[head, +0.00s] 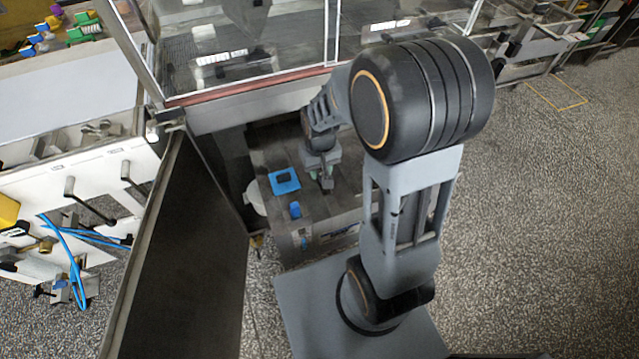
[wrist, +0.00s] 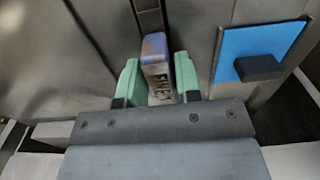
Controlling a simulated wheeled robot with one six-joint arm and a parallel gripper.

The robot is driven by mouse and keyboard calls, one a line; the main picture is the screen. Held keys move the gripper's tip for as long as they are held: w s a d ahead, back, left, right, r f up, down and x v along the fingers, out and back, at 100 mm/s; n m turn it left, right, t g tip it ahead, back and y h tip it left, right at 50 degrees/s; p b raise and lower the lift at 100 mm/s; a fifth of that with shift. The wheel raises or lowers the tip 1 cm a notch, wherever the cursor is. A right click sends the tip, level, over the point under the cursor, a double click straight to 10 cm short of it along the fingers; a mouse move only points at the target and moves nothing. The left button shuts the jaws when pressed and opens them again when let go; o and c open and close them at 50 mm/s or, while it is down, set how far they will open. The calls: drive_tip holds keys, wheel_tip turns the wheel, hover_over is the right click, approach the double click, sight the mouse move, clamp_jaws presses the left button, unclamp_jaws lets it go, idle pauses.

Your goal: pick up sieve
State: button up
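I cannot make out for sure which thing is the sieve. In the wrist view, a narrow pale block (wrist: 157,72) with a blue-purple top and dark lettering stands between the two green fingertips of my gripper (wrist: 157,84).
A blue square plate with a black block (head: 284,181) lies left of my gripper; the plate also shows in the wrist view (wrist: 235,42). A small blue item (head: 295,210) is nearer the front. An open dark door (head: 180,260) and a glazed machine (head: 245,65) border this space.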

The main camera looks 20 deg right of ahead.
clamp_jaws()
drive_tip(key=shift+r, duration=0.1)
wheel_tip(320, 180, up, 33)
drive_tip(key=p, duration=1.6)
drive_tip(key=shift+r, duration=0.2)
idle(1.3)
